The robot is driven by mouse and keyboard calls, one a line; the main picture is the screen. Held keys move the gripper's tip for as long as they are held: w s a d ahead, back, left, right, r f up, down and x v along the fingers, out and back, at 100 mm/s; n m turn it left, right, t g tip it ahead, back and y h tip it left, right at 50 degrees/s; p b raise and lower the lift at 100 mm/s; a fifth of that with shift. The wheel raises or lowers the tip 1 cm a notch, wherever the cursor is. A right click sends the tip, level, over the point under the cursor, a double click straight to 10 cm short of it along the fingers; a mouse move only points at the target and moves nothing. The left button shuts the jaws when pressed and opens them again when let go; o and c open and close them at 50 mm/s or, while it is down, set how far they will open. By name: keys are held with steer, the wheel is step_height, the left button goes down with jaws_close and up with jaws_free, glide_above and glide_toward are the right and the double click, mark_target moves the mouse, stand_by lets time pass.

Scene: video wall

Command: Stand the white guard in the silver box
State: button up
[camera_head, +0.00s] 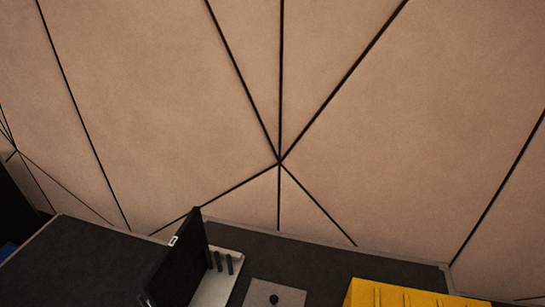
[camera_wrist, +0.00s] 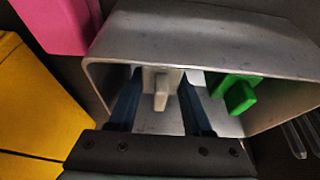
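The silver box (camera_wrist: 215,35) lies with its open side facing me in the wrist view. The white guard (camera_wrist: 160,88), a pale block with a narrow part jutting toward me, is inside the box's mouth. My gripper (camera_wrist: 161,82) reaches into the box, its two dark blue fingers apart, one on each side of the white guard. The fingertips are very close to the guard's sides; I cannot tell whether they press on it. The guard's underside and back are hidden or dim. My gripper does not show in the head view.
A green piece (camera_wrist: 238,92) is inside the box, right of the guard. A pink block (camera_wrist: 62,22) and a yellow block (camera_wrist: 35,105) are at the left; clear rods (camera_wrist: 298,135) at the right. The head view shows a dark upright panel (camera_head: 178,262), yellow container (camera_head: 400,295) and tan wall.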

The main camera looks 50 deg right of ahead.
steer(key=shift+o, duration=0.8)
steer(key=shift+r, duration=0.2)
steer(key=p+v, duration=0.1)
steer(key=v, duration=1.1)
steer(key=shift+p, duration=0.35)
